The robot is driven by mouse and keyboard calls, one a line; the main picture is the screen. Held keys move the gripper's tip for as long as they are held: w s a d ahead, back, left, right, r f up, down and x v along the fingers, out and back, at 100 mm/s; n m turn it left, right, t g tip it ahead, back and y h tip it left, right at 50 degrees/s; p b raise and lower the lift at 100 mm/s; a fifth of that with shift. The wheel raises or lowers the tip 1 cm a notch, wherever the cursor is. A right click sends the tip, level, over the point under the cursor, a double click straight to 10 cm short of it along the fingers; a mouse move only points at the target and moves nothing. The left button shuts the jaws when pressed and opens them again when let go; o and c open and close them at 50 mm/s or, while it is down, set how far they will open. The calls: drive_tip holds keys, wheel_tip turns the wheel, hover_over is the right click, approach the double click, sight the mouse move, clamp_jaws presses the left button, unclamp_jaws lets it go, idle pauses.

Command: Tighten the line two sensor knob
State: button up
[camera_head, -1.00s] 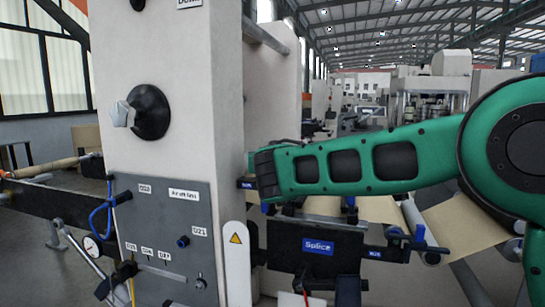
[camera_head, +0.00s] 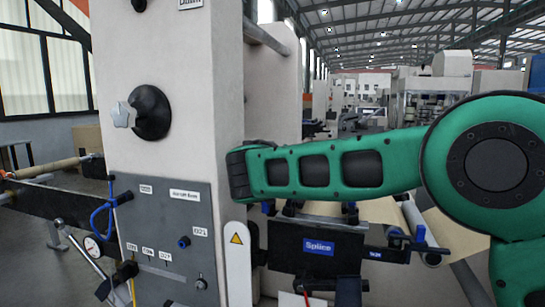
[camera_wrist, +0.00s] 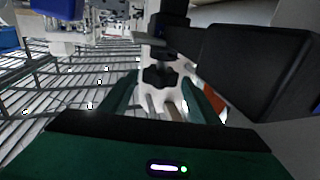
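In the wrist view, a black lobed knob (camera_wrist: 160,76) sits ahead of my gripper, below a dark block on a pale upright part. I cannot read a label that marks it as the line two sensor knob. My gripper (camera_wrist: 160,104) shows as two green fingers spread apart, with nothing held between them. The knob appears beyond the fingertips, roughly in line with the gap; contact cannot be made out. In the head view my green arm reaches left to the machine column, and the gripper is hidden there.
The pale machine column (camera_head: 170,90) carries a black round mount with a pale knob (camera_head: 123,114) and a grey control panel (camera_head: 165,225). A blue Splice sign (camera_head: 318,247) sits below my arm. A large black block (camera_wrist: 255,70) is close on the right in the wrist view.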

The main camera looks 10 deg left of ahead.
drive_tip(key=shift+w+f, duration=0.1)
drive_tip(key=shift+f, duration=0.15)
drive_tip(key=s+d, duration=0.1)
drive_tip(key=s, duration=0.9)
drive_tip(key=shift+s+d, duration=0.3)
drive_tip(key=shift+d, duration=0.05)
drive_tip(key=shift+f, duration=0.1)
